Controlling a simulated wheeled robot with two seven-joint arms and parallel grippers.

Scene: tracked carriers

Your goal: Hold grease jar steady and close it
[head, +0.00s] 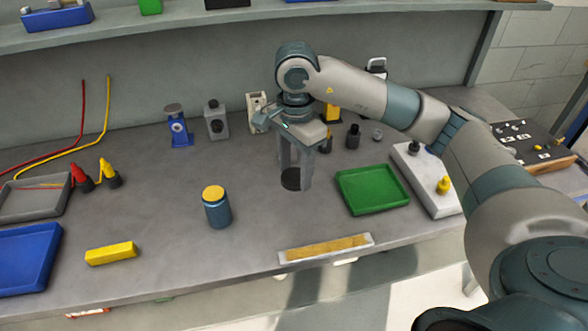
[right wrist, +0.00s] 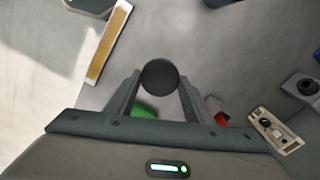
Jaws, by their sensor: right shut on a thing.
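The blue grease jar (head: 217,213) stands upright on the grey bench, left of my right gripper, with a yellow surface at its top. My right gripper (head: 296,172) points down and is shut on a dark round lid (head: 291,180), held right of the jar and apart from it. In the right wrist view, the lid (right wrist: 160,75) sits between the fingertips of my right gripper (right wrist: 158,84). A dark blue edge at the top of that view seems to be the jar (right wrist: 220,2). My left gripper is not in view.
A green tray (head: 372,190) lies right of the gripper. A white-framed yellow strip (head: 326,248) lies at the front edge. A yellow block (head: 111,253) and blue tray (head: 25,260) are at the left. Several small devices stand along the back. Bench around the jar is clear.

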